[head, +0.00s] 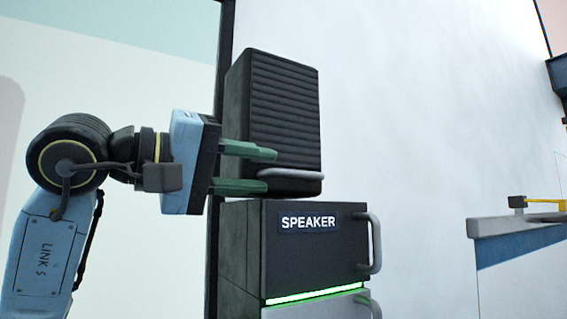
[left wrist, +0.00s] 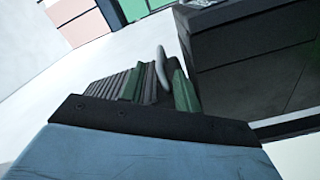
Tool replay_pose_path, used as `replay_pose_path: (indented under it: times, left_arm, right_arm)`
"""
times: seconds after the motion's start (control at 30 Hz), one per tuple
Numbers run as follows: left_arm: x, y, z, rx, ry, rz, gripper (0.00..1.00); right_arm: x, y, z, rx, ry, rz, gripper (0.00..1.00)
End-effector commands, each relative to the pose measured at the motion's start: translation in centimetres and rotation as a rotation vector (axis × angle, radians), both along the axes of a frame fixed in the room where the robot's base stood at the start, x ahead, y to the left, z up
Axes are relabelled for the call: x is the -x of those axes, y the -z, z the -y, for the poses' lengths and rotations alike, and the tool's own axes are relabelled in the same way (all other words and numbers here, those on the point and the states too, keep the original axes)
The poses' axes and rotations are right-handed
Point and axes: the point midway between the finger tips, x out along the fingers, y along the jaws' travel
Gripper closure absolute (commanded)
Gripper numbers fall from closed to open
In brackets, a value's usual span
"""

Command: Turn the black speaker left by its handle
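The black speaker (head: 285,105) with a ribbed front stands on a dark box labelled SPEAKER (head: 300,240). Its light grey handle (head: 295,173) runs along the bottom of the ribbed front. My left gripper (head: 270,170) comes in from the left, with one green finger above the handle's left end and one below. The fingers are parted. In the left wrist view the handle (left wrist: 163,66) shows between the two green fingers, with gaps beside it. I cannot tell whether either finger touches it. My right gripper is not in view.
The labelled box has its own grey handle (head: 375,242) at its right side and a green light strip (head: 315,293) below. A dark post (head: 218,150) stands behind at the left. A grey-topped blue unit (head: 515,240) stands at the right.

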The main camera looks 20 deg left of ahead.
Motion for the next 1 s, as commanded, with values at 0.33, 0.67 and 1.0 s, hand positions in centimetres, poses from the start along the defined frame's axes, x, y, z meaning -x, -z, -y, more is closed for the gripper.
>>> replay_pose_path:
  times: [0.33,0.67,1.0]
  left_arm:
    - [-3.7,-0.1,2.7,0.001,0.001,-0.002,0.67]
    - [-4.0,0.0,2.9,0.002,0.000,-0.001,0.67]
    - [-3.9,-0.1,2.9,0.003,0.000,0.004,1.00]
  right_arm:
    - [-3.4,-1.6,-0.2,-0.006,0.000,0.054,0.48]
    - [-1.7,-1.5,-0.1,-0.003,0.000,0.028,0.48]
    - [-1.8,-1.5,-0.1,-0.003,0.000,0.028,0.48]
